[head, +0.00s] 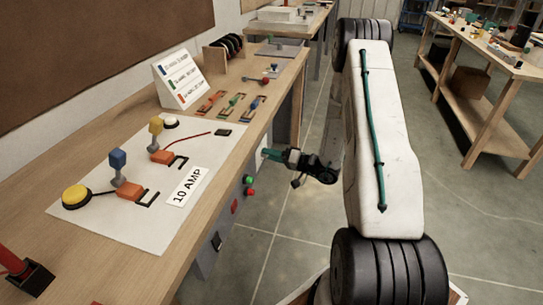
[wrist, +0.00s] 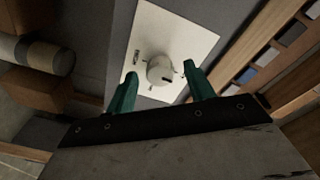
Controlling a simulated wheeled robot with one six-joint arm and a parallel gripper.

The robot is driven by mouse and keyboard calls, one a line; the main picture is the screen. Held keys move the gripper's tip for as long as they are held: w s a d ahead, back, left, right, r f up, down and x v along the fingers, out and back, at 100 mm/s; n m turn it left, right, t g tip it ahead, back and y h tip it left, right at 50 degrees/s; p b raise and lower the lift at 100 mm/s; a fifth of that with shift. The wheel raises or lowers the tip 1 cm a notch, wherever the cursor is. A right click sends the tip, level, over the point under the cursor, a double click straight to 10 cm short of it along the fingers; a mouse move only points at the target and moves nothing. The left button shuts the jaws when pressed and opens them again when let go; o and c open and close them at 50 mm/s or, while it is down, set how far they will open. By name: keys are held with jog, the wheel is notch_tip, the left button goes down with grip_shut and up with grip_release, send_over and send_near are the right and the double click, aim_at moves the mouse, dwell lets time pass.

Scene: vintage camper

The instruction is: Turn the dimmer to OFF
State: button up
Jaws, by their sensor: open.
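The dimmer is a round off-white knob (wrist: 159,68) on a white plate (wrist: 180,28) in the wrist view. Small dark marks sit on the plate around the knob, too small to read. A short dark mark shows on the knob's lower right. My gripper (wrist: 161,80) is open, with one teal finger to the left of the knob and one to its right. I cannot tell how deep the fingers reach around it, and no contact shows. In the head view my gripper (head: 268,153) points at the bench front, and the dimmer cannot be made out there.
A grey box (head: 210,240) with red and green buttons is on the bench front. The floor (head: 285,210) beside it shows free room.

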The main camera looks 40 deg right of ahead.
jog(key=v, duration=0.7)
jog(key=shift+s, duration=0.25)
jog(key=shift+d, duration=0.15)
